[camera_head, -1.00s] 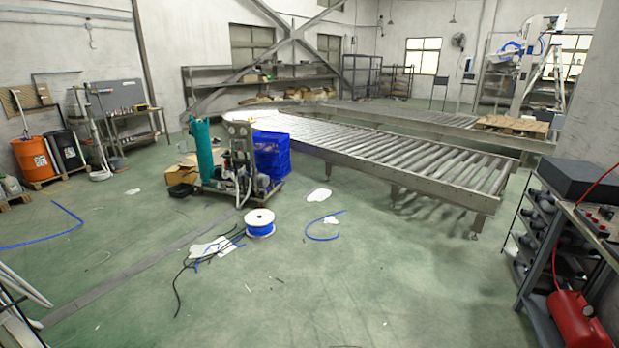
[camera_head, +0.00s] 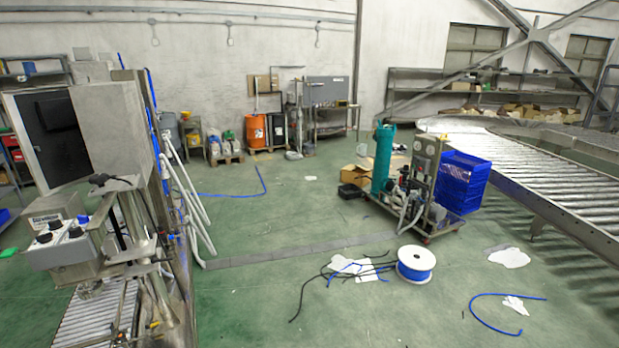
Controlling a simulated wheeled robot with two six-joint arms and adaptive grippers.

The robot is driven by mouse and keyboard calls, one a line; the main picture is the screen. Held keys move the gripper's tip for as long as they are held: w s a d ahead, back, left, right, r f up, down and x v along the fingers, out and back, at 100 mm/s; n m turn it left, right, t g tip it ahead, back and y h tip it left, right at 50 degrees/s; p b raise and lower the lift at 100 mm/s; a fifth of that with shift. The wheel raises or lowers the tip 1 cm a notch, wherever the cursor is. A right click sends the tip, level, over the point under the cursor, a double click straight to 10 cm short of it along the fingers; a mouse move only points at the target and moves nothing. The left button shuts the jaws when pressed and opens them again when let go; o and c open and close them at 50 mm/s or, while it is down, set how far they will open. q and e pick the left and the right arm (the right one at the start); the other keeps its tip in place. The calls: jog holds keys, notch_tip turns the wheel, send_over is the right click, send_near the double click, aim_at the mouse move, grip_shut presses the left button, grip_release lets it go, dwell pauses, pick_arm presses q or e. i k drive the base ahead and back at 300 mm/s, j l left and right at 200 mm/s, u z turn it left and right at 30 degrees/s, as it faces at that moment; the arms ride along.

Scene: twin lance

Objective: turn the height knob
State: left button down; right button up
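A machine stands at the left of the head view with a pale grey control box (camera_head: 66,255) on its near side. Small black knobs (camera_head: 75,232) sit on the top face of the box. I cannot tell which of them is the height knob, as any labels are too small to read. A black handle (camera_head: 112,181) shows just above and to the right of the box. Neither of my grippers is in view.
Below the box is a short roller conveyor (camera_head: 95,318). White pipes (camera_head: 190,195) lean beside the machine. Green floor is open in the middle, with a blue-and-white cable spool (camera_head: 416,263) and loose hoses. A pump cart (camera_head: 412,190) and long roller conveyor (camera_head: 560,190) stand right.

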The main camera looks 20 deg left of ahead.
aim_at(99, 179)
jog(key=i+j+u, duration=0.1)
jog(key=u, duration=0.35)
jog(key=i+u, duration=0.3)
jog(key=u, duration=0.15)
jog(key=i+l+u, duration=0.15)
jog(key=u, duration=0.3)
jog(key=i+l+u, duration=0.15)
jog(key=u, duration=0.3)
jog(key=i+l+u, duration=0.25)
jog(key=u, duration=0.15)
jog(key=i+l+u, duration=0.15)
jog(key=u, duration=0.3)
jog(key=i+l+u, duration=0.1)
jog(key=l+u, duration=0.35)
jog(key=j, duration=0.05)
